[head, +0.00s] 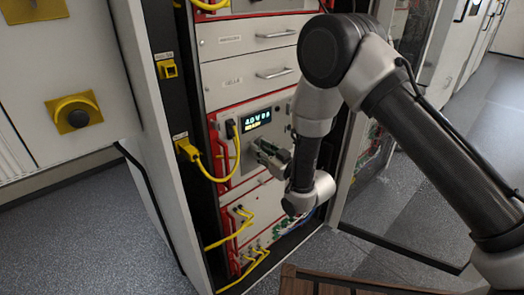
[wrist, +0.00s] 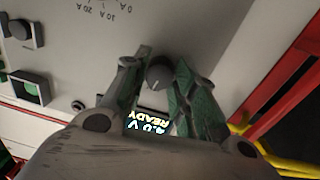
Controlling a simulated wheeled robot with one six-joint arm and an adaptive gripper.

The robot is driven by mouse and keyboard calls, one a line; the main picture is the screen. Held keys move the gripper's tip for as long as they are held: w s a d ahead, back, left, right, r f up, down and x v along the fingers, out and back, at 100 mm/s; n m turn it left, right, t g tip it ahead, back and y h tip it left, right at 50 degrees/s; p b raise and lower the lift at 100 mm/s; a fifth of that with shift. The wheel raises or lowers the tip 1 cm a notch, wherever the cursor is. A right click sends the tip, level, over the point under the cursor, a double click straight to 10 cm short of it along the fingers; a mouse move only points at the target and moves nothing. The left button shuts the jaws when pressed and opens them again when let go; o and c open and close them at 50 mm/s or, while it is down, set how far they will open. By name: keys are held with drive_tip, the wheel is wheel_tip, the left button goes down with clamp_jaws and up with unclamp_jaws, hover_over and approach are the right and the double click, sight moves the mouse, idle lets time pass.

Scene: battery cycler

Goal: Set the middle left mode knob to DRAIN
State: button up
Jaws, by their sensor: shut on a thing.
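A round grey knob (wrist: 158,74) sits on the light panel between the two green-grey fingers of my gripper (wrist: 163,68) in the wrist view. The fingers are shut on it from both sides. A faint pale mark shows on the knob, but no mode label around it is readable. The lit display (wrist: 147,129) beside it reads "4.0 V" and "READY", upside down in this view. In the head view my gripper (head: 259,149) is at the middle red-edged unit, just below the display (head: 257,119), and hides the knob there.
Yellow cables (head: 221,165) hang at the unit's left edge by a red handle (head: 217,148). Drawers (head: 250,75) are above.

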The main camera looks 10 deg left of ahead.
drive_tip(key=m, duration=0.6)
drive_tip(key=shift+g, duration=0.3)
idle(0.4)
drive_tip(key=o, duration=1)
drive_tip(key=shift+o, duration=0.2)
drive_tip(key=v, duration=1.2)
